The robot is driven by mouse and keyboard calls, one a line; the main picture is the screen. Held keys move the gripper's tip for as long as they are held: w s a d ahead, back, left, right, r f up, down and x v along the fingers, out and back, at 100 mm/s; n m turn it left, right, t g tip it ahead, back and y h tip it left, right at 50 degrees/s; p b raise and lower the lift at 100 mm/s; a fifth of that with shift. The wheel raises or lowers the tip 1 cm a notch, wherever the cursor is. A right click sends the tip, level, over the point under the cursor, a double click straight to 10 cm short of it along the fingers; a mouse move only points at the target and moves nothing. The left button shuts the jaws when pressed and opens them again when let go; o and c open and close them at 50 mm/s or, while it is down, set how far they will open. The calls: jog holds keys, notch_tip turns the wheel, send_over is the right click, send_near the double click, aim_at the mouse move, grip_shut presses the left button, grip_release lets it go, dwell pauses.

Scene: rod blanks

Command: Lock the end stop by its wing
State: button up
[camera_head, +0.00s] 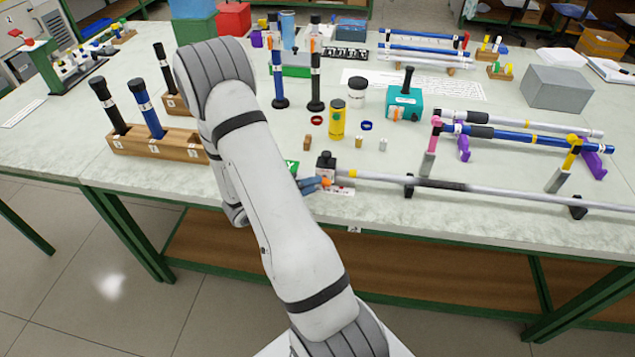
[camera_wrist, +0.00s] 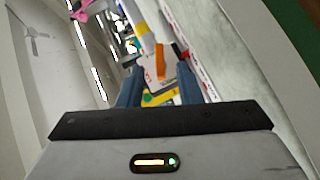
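The end stop (camera_head: 326,163) is a dark block at the left end of a long grey rod (camera_head: 385,182) near the table's front edge. Its small orange wing (camera_head: 325,182) is low on the near side, and the wing stands upright in the wrist view (camera_wrist: 160,62). My gripper (camera_head: 318,184) is beside the stop, its blue fingers pointing at the wing. In the wrist view my gripper (camera_wrist: 159,75) has its fingers apart, with the wing between or just beyond the tips and gaps visible on both sides. My arm hides part of the area left of the stop.
The long rod rests on black supports (camera_head: 409,185). A printed label (camera_head: 340,191) lies by the stop. Behind stand a yellow cylinder (camera_head: 337,120) and a teal block (camera_head: 404,103). A wooden rack (camera_head: 155,143) with upright rods is at left. More rods lie on stands at right.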

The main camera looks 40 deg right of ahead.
jog(key=shift+x, duration=1.75)
grip_shut()
jog(key=shift+w+a, duration=0.1)
jog(key=shift+a, duration=0.15)
jog(key=shift+d+r, duration=0.1)
jog(key=shift+d, duration=0.05)
